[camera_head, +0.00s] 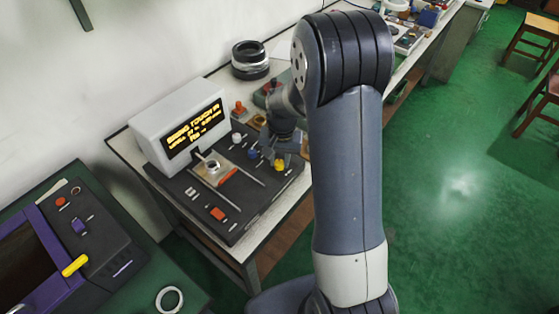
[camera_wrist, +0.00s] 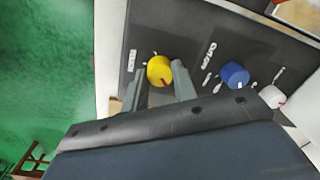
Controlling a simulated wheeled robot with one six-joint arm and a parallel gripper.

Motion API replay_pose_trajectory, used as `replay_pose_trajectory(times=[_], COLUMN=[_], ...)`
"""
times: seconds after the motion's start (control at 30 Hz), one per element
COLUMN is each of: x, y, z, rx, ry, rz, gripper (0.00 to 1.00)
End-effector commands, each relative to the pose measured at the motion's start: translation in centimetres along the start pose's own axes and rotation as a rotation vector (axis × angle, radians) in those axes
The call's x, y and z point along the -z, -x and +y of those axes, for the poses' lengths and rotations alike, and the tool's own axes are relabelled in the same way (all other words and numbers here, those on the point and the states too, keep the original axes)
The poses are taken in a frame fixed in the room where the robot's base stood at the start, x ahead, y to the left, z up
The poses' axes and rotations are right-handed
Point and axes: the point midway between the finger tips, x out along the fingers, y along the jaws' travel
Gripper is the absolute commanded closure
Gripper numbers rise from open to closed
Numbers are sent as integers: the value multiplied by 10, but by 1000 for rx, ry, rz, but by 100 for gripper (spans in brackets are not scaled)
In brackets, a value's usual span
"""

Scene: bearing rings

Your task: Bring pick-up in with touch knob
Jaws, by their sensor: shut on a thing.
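A yellow knob (camera_wrist: 160,70) stands on the black panel (camera_head: 180,190); it also shows in the head view (camera_head: 280,164) at the panel's right end. My gripper (camera_wrist: 158,74) is shut on this knob, one finger on each side. A red mark shows on the knob. The label beside it is too blurred to read surely. A ring fixture (camera_head: 211,168) with a light plate and an orange-red block (camera_head: 227,175) sits mid-panel between thin rails. Which part is the pick-up I cannot tell surely.
A blue knob (camera_wrist: 234,74) and a white knob (camera_wrist: 271,97) stand beside the yellow one. A white display box (camera_head: 165,120) with yellow text stands behind the panel. Dark rings (camera_head: 250,60) lie farther back on the bench.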

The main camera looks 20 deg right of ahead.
Motion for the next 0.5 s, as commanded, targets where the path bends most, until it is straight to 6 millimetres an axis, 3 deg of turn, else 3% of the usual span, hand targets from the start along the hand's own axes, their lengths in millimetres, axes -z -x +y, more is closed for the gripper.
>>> replay_pose_trajectory(times=[0.5], x=[0], y=[1], z=[0], rx=[2], ry=[-338], rz=[16], gripper=[96])
